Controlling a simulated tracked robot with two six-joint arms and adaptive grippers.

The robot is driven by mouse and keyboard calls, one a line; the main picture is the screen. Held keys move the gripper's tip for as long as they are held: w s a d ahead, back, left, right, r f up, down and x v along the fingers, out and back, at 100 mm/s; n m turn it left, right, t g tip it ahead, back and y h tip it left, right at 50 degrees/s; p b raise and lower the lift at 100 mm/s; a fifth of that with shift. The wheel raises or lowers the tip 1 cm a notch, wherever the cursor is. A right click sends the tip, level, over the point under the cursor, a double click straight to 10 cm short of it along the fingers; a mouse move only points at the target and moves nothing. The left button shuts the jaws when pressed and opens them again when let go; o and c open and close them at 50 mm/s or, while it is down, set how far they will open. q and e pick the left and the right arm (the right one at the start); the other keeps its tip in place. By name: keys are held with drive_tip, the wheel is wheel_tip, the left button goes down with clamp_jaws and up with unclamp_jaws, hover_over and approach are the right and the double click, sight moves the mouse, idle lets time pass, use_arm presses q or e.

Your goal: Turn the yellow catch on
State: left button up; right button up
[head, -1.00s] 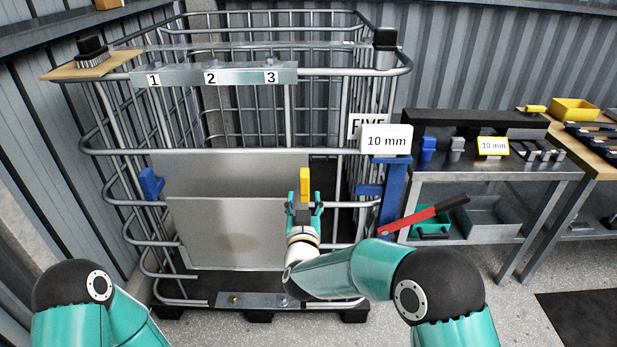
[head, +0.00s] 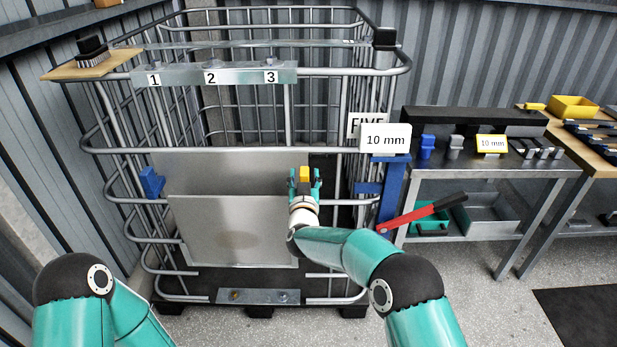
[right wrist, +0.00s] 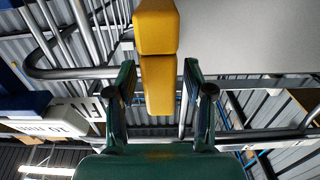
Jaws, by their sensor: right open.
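The yellow catch (head: 304,173) is at the right edge of the grey panel on the tote's cage front. In the right wrist view the catch (right wrist: 156,82) is a pair of yellow blocks in line, the end one narrower. My right gripper (head: 304,182) is at the catch, with a finger to either side of it. In the right wrist view the open fingers (right wrist: 158,80) straddle the narrow block, with a gap on both sides. My left gripper is out of view; only part of my left arm shows at lower left.
The grey panel (head: 230,225) fills the lower cage front. A blue clip (head: 151,183) sits at its left. A blue bracket (head: 392,190) and a red-handled tool (head: 420,215) are to the right, before a steel bench (head: 480,175). Cage bars surround the catch.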

clamp_jaws()
drive_tip(key=shift+d+f, duration=0.1)
drive_tip(key=shift+d, duration=0.5)
drive_tip(key=shift+a, duration=0.4)
drive_tip(key=shift+a+n, duration=0.25)
drive_tip(key=shift+n, duration=0.05)
drive_tip(key=shift+a+f+n+p, duration=0.15)
drive_tip(key=shift+a+n, duration=0.35)
drive_tip(key=shift+n, duration=0.55)
drive_tip(key=shift+a+n+p, duration=0.15)
drive_tip(key=shift+a+n, duration=0.35)
drive_tip(key=shift+n, duration=0.6)
drive_tip(key=shift+a+f+n+p, duration=0.15)
drive_tip(key=shift+a+n, duration=0.35)
drive_tip(key=shift+n, duration=0.55)
drive_tip(key=shift+r, duration=0.1)
